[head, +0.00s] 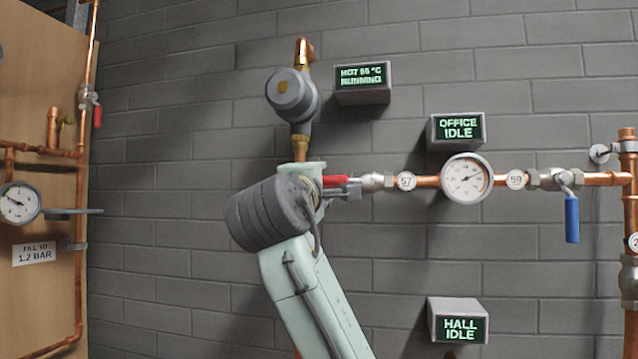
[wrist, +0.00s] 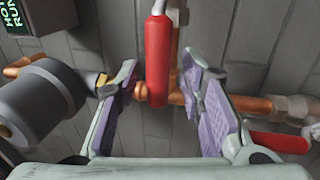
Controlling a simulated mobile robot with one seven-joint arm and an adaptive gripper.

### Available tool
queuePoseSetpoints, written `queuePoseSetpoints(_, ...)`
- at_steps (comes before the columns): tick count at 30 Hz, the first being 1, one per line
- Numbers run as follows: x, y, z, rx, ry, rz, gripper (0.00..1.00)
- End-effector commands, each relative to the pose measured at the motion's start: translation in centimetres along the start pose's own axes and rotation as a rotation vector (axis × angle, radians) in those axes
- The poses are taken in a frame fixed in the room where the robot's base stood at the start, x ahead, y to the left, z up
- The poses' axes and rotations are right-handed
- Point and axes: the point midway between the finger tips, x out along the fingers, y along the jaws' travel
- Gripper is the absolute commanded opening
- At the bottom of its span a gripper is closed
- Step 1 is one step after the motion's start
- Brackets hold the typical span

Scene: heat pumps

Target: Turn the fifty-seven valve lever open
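The red fifty-seven valve lever (head: 335,181) points left from its valve body (head: 372,182), in line with the pipe, beside the round 57 tag (head: 405,181). In the wrist view the red lever (wrist: 158,50) stands upright in the picture, between the two purple-padded fingers of my gripper (wrist: 161,76). The fingers are open, with a visible gap on each side of the lever. In the head view my wrist hides part of the gripper and of the pipe junction behind it.
A grey pump (head: 292,95) sits just above my wrist; it is close on the left in the wrist view (wrist: 38,100). Another red lever (wrist: 280,142) is at lower right there. A gauge (head: 466,179) and blue lever (head: 572,218) lie farther right.

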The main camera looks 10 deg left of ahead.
Motion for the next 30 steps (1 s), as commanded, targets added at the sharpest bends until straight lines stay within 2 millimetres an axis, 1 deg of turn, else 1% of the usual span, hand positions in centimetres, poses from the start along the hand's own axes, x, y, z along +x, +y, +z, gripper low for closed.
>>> queuePoseSetpoints(4,-0.2,0.1,0.0,0.001,0.000,0.001,0.35)
queuePoseSetpoints(7,-1.1,0.1,0.0,0.001,0.001,0.004,0.35)
queuePoseSetpoints(11,-3.4,0.2,0.0,0.000,0.002,0.006,0.35)
queuePoseSetpoints(18,-8.5,0.1,0.0,0.000,0.001,0.004,0.35)
queuePoseSetpoints(21,-10.2,0.1,0.0,0.000,0.002,0.004,0.35)
queuePoseSetpoints(25,-11.5,0.1,0.0,0.000,0.001,0.002,0.35)
queuePoseSetpoints(30,-12.1,0.0,0.0,0.000,0.000,0.000,0.35)
